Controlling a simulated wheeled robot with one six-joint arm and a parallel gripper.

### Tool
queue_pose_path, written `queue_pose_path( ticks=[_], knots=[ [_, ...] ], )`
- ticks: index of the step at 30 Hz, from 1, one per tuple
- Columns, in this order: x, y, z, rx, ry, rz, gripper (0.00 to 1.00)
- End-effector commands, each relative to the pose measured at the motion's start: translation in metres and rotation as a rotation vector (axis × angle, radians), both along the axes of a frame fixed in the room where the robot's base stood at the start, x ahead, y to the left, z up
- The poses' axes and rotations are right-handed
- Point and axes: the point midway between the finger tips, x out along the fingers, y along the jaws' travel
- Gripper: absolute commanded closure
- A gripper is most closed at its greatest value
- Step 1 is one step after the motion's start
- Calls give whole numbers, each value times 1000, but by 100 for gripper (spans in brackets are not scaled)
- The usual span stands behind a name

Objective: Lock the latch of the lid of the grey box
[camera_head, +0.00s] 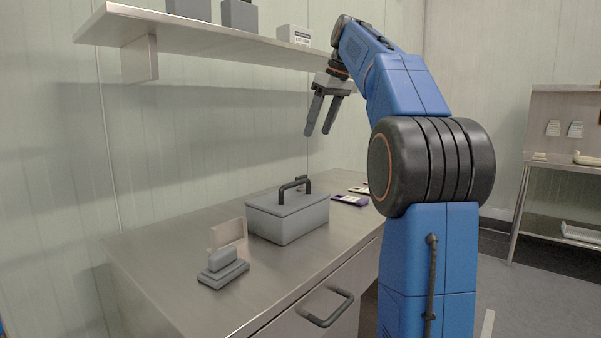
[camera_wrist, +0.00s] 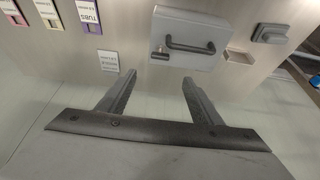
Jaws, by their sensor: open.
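The grey box (camera_head: 288,222) stands on the steel counter with its lid (camera_head: 287,203) down. A dark arched handle (camera_head: 296,184) is on the lid. In the wrist view the box (camera_wrist: 185,68) lies beyond the fingertips, with the lid's handle (camera_wrist: 190,46) across its top. A small dark part that looks like the latch (camera_wrist: 160,54) shows near the left edge of the lid; I cannot tell its position. My gripper (camera_head: 318,134) is open and empty, above and behind the box, clear of it. It also shows in the wrist view (camera_wrist: 146,80).
A grey block-like object (camera_head: 223,268) and a beige piece (camera_head: 229,236) stand left of the box on the counter (camera_head: 170,262). Labelled packets (camera_head: 350,200) lie right of it. A wall shelf (camera_head: 215,38) with boxes runs above. A drawer handle (camera_head: 328,308) protrudes in front.

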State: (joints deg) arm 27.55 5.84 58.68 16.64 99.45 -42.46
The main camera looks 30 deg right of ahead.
Motion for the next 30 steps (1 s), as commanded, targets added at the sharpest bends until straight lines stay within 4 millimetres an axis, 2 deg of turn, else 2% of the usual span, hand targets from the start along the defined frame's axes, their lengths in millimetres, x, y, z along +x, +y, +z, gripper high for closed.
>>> queue_pose_path(
  ticks=[21,30],
  knots=[
    [44,17,-116,1,1,0,41],
    [55,21,-142,0,0,0,41]
  ],
)
